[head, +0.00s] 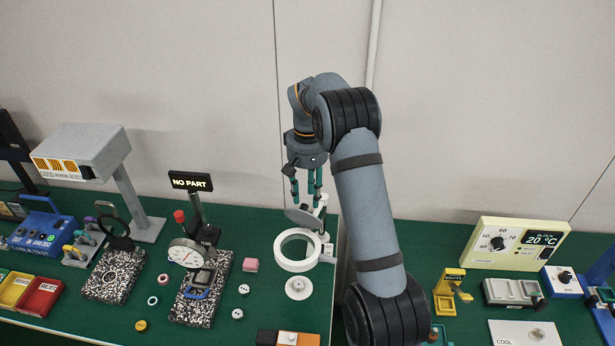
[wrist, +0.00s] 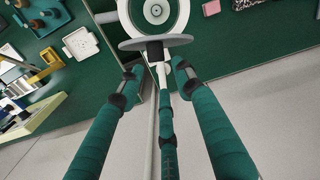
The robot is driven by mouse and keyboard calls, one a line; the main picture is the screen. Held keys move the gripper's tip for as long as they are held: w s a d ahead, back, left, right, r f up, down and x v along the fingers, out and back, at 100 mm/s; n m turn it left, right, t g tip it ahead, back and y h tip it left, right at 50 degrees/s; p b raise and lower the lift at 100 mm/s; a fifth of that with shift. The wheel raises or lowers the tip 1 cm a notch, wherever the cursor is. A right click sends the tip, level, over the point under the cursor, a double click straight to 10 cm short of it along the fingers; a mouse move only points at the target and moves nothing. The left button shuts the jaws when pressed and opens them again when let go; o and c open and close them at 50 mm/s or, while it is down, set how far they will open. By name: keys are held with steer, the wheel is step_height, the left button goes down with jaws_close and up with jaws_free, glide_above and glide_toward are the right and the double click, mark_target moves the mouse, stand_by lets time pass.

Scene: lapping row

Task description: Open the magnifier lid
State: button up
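The magnifier is a white ring (head: 297,266) on a white stand, with its opening clear in the head view. It also shows at the top of the wrist view (wrist: 182,22). Its lid, a grey disc (head: 301,217), stands tilted up at the back of the ring; the wrist view shows it nearly edge-on (wrist: 134,44), with a dark knob on the near side. My gripper (head: 307,200) is above and behind the lid. Its three fingers (wrist: 158,74) are spread around the knob's near side, open; whether the middle fingertip touches the knob I cannot tell.
A white holed disc (head: 298,289) lies in front of the ring. A dial gauge (head: 186,253) on a speckled block and a pink block (head: 250,265) are to the left. A yellow temperature box (head: 514,244) is to the right. The wall is close behind.

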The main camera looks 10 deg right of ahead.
step_height(320, 180, up, 10)
stand_by(0.3)
steer(key=shift+s+f, duration=0.1)
steer(key=shift+f, duration=0.05)
